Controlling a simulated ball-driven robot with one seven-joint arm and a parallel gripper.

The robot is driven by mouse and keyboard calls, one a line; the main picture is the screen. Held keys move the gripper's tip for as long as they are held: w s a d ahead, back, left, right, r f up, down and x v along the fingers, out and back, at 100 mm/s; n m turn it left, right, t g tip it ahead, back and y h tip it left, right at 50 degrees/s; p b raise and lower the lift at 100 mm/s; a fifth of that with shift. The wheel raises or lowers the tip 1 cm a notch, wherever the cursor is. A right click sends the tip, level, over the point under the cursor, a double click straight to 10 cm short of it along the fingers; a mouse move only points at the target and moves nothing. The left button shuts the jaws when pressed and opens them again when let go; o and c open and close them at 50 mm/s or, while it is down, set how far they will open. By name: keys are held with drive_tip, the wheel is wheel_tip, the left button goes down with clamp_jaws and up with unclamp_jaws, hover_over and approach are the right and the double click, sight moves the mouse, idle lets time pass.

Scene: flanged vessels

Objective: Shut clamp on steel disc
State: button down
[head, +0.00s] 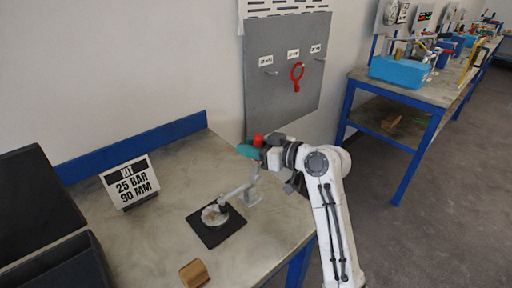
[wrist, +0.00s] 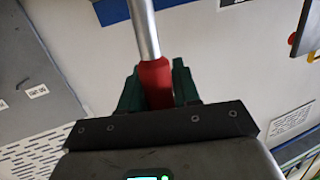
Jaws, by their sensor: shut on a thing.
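The steel disc (head: 212,216) lies flat on a black square pad (head: 203,232) on the bench. The clamp (head: 236,192) stands at the pad's right, and its grey arm reaches left with the tip over the disc's edge. I cannot tell whether the tip presses on the disc. My gripper (head: 250,151) is above the clamp, its green fingers shut on the clamp's red handle (head: 258,140). In the wrist view the red handle (wrist: 155,82) sits between both fingers, with a metal rod (wrist: 145,30) running out from it. The handle's lower link is partly hidden by my gripper.
A brown block (head: 194,273) lies at the front edge. A grey panel (head: 288,105) with a red hooked tool (head: 297,77) hangs behind.

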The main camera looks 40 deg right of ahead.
drive_tip(key=shift+a+f+n, duration=0.15)
drive_tip(key=shift+a+n, duration=0.2)
drive_tip(key=shift+n, duration=0.05)
drive_tip(key=c, duration=0.9)
unclamp_jaws()
drive_tip(key=b+v, duration=0.1)
drive_tip(key=v, duration=0.9)
drive_tip(key=shift+s+r, duration=0.3)
drive_tip(key=shift+s, duration=0.1)
drive_tip(key=shift+a, duration=0.1)
